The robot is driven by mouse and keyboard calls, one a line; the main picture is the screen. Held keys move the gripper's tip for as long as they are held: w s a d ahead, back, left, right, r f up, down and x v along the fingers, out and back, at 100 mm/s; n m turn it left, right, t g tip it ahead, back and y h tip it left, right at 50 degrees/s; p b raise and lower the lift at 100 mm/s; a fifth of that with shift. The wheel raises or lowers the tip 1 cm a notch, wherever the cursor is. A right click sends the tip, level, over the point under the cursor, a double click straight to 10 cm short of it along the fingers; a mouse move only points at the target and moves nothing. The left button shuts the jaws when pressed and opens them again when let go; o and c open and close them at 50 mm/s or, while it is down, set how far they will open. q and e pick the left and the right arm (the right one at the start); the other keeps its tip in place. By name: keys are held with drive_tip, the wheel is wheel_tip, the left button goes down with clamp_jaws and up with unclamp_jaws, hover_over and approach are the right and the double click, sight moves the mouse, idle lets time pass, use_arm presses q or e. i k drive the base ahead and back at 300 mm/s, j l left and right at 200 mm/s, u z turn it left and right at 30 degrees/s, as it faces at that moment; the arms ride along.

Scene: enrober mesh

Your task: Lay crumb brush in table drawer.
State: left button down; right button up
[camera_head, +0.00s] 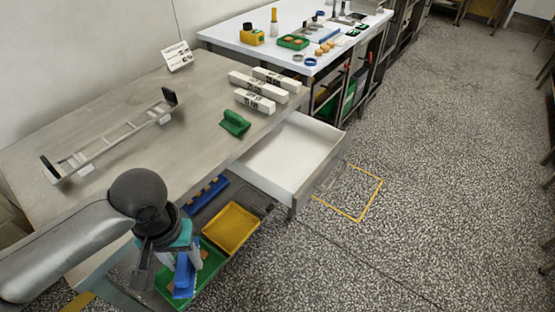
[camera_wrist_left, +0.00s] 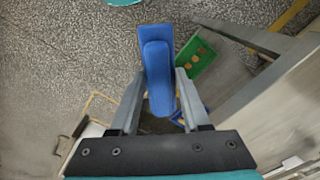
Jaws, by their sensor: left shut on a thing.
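A blue block with a raised grip, which I take to be the crumb brush (camera_head: 184,278), is held in my left gripper (camera_head: 172,262). The wrist view shows the brush (camera_wrist_left: 157,70) between the two fingers of the left gripper (camera_wrist_left: 158,92), its long side running away from the palm. In the head view the gripper is off the table's front edge, above the lower shelf. The table drawer (camera_head: 283,160) is pulled open at the table's right end, to the right of and beyond the gripper. Its white inside looks empty. My right gripper is not in view.
The metal table (camera_head: 120,95) carries a green handled block (camera_head: 235,123), several white boxes (camera_head: 255,101), a metal rack (camera_head: 110,140) and a sign (camera_head: 178,56). Below are a yellow tray (camera_head: 231,229) and a green tray (camera_head: 210,262). The floor at right is clear.

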sight(308, 168)
drive_tip(key=i+l+u, duration=0.15)
drive_tip(key=u, duration=0.3)
drive_tip(key=l+u, duration=0.4)
drive_tip(key=i+l+u, duration=0.1)
drive_tip(key=l+u, duration=0.15)
drive_tip(key=u, duration=0.2)
drive_tip(key=l+u, duration=0.2)
drive_tip(key=l, duration=0.7)
drive_tip(key=k+l+u, duration=0.2)
drive_tip(key=l, duration=0.7)
drive_tip(key=i+l, duration=0.05)
drive_tip(key=i, duration=0.05)
